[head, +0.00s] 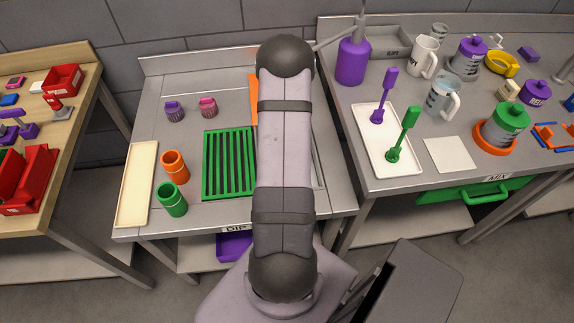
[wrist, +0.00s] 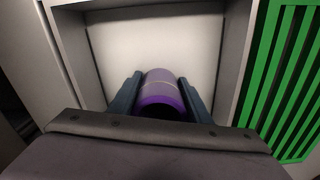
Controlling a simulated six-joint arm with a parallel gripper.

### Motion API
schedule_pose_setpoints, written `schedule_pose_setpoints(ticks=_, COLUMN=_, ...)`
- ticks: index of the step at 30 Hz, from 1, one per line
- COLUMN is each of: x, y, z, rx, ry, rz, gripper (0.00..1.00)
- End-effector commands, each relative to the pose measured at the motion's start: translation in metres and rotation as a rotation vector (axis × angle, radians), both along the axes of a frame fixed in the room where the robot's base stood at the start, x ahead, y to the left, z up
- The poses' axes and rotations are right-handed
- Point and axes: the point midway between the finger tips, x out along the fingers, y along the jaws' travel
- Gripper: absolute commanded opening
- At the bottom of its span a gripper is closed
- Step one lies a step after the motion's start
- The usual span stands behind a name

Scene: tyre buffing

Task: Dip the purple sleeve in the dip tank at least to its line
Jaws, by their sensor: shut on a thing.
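The purple sleeve (wrist: 160,93) is held between the two dark fingers of my gripper (wrist: 160,98) in the wrist view. A thin pale line runs around it near its far end. The far end points at the pale surface inside the grey-walled dip tank (wrist: 232,62). I cannot tell whether the sleeve touches that surface. In the head view my arm hides the gripper, the sleeve and most of the tank; only a strip of its rim (head: 319,165) shows right of the arm.
A green slatted rack (head: 228,163) lies beside the tank. Orange (head: 175,167) and green (head: 172,199) sleeves stand left of it, near a cream tray (head: 138,184). Purple and pink ridged pieces (head: 208,107) stand behind. The mixing bench (head: 405,172) is at right.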

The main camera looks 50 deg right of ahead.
Motion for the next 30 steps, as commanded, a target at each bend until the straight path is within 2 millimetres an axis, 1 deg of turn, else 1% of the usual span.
schedule_pose_setpoints(ticks=1, x=0.000, y=0.000, z=-0.008, rx=0.000, ry=0.000, rz=0.000, gripper=0.19)
schedule_pose_setpoints(ticks=6, x=0.000, y=0.000, z=-0.023, rx=0.000, ry=0.000, rz=0.000, gripper=0.19)
schedule_pose_setpoints(ticks=15, x=0.000, y=0.000, z=-0.043, rx=0.000, ry=0.000, rz=0.000, gripper=0.19)
schedule_pose_setpoints(ticks=21, x=0.000, y=0.000, z=-0.049, rx=-0.001, ry=-0.001, rz=0.000, gripper=0.19)
schedule_pose_setpoints(ticks=30, x=0.000, y=0.000, z=-0.050, rx=-0.001, ry=-0.001, rz=0.000, gripper=0.19)
